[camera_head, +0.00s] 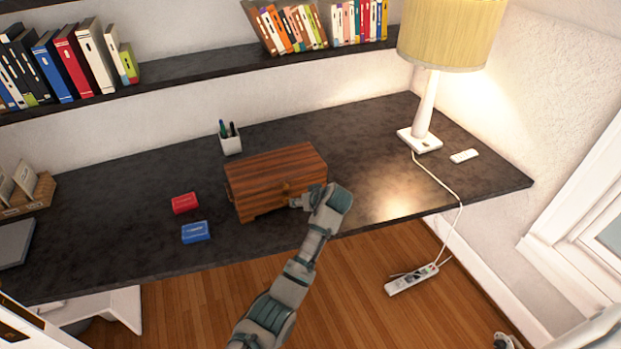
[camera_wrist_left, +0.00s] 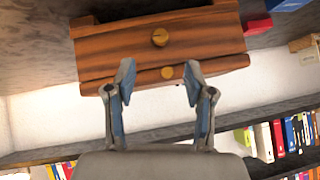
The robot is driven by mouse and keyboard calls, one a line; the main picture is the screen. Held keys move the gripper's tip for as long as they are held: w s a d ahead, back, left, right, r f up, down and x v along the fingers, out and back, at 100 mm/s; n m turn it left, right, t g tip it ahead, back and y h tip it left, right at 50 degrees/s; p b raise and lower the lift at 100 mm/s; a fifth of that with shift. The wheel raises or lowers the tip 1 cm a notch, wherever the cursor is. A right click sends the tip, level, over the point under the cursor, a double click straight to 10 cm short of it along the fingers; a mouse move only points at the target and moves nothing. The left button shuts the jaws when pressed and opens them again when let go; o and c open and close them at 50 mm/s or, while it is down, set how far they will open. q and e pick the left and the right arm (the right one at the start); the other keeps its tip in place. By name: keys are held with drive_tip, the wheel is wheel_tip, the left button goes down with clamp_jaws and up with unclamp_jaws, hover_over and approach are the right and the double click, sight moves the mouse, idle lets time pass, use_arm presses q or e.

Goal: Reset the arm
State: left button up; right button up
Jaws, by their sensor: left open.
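My left gripper (camera_head: 299,201) is at the front right of a wooden box (camera_head: 262,180) on the dark desk. The left wrist view shows the box inverted, with two round knobs (camera_wrist_left: 160,37) on its front. In that view my left gripper (camera_wrist_left: 160,80) is open and empty, its two fingers apart near the lower knob. Whether a finger touches the box cannot be told. A small grey part at the bottom right edge of the head view seems to be my right gripper (camera_head: 506,341), mostly cut off.
A red box (camera_head: 185,203) and a blue box (camera_head: 195,232) lie left of the wooden box. A pen cup (camera_head: 230,140) stands behind it. A lamp (camera_head: 427,110) and a white remote (camera_head: 464,156) are at the right. Book shelves (camera_head: 190,72) run above.

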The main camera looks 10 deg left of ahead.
use_arm(q)
drive_tip(key=s+a+f+m+g+h, duration=0.1)
drive_tip(key=s+a+f+m+h, duration=0.15)
drive_tip(key=s+f, duration=0.9)
drive_tip(key=s+a+f+m+g+h, duration=0.1)
drive_tip(key=s+a+f, duration=0.2)
drive_tip(key=s+f, duration=0.8)
drive_tip(key=s+m+g+h, duration=0.1)
drive_tip(key=s+m+h, duration=0.25)
drive_tip(key=s, duration=2.25)
drive_tip(key=s+f, duration=0.2)
drive_tip(key=f, duration=1.2)
drive_tip(key=s+f+m+g, duration=0.1)
drive_tip(key=s+f, duration=0.1)
drive_tip(key=f, duration=1.3)
drive_tip(key=shift+a+g+p, duration=0.3)
drive_tip(key=shift+a+p, duration=0.1)
use_arm(e)
drive_tip(key=shift+s+f, duration=0.9)
drive_tip(key=shift+f, duration=0.05)
use_arm(q)
drive_tip(key=shift+c, duration=0.3)
use_arm(e)
drive_tip(key=shift+w, duration=0.15)
